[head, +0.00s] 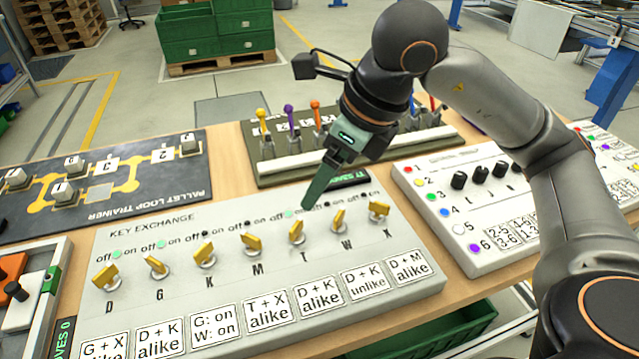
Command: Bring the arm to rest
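My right arm comes in from the right side of the head view and reaches over the board. My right gripper (309,204) points down and to the left, its green fingers hanging over the grey KEY EXCHANGE panel (235,285), close to the row of lamps. I see the fingers nearly edge-on, so any gap between them is hidden. No thing shows in them. The fingertips are apart from the yellow keys; the nearest are the T key (296,231) and the W key (338,219). Whether the tips touch the panel cannot be told. My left gripper is not in view.
A dark pallet loop board (170,190) lies at the left. A board with coloured levers (289,120) stands behind the arm. A white panel with black knobs (459,180) lies at the right, partly behind my forearm. Green crates (215,35) stand on the floor beyond.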

